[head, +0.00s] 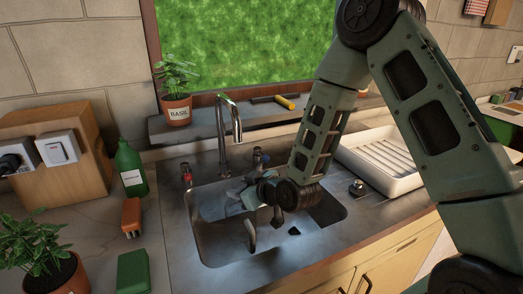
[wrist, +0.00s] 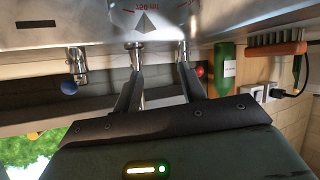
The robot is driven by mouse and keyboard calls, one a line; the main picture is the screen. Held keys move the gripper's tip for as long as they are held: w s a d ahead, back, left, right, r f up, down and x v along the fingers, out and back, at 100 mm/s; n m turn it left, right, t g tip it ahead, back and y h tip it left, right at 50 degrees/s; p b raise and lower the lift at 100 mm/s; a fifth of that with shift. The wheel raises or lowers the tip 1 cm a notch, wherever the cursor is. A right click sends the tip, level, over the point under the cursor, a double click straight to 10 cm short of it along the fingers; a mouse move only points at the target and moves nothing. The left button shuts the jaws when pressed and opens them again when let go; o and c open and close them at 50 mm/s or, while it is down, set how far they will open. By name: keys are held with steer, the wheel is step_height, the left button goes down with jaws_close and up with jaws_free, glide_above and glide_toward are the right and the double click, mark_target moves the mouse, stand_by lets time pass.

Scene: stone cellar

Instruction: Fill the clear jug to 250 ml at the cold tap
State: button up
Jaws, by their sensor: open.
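The steel tap (head: 224,125) rises behind the sink, with a red-marked valve (head: 186,176) on its left and a blue-marked cold valve (head: 260,159) on its right. The blue knob also shows in the wrist view (wrist: 68,87). My gripper (head: 245,195) is low over the sink, below and in front of the tap. Its fingers in the wrist view (wrist: 159,62) are apart, with nothing visible between them. Red scale markings, seemingly on the clear jug (wrist: 148,9), show upside down at the top of the wrist view. The jug's outline and its water level are unclear.
The sink basin (head: 215,252) is below my arm. A white draining tray (head: 375,178) stands right of it. A green bottle (head: 130,168), orange brush (head: 131,217) and green sponge (head: 133,271) are on the left. A basil pot (head: 177,110) stands on the sill.

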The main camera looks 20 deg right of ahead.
steer(key=w+d+m+t+h, duration=0.2)
steer(key=d+t, duration=0.1)
steer(key=d, duration=0.4)
steer(key=m+t+h+p, duration=0.1)
steer(key=t+h+p, duration=0.1)
steer(key=t, duration=0.1)
glide_toward(262, 154)
steer(key=w+p, duration=0.1)
steer(key=w, duration=0.4)
steer(key=w+p, duration=0.2)
steer(key=w, duration=0.3)
steer(key=shift+w+f+p, duration=0.25)
steer(key=shift+w+p, duration=0.05)
steer(key=shift+w, duration=0.05)
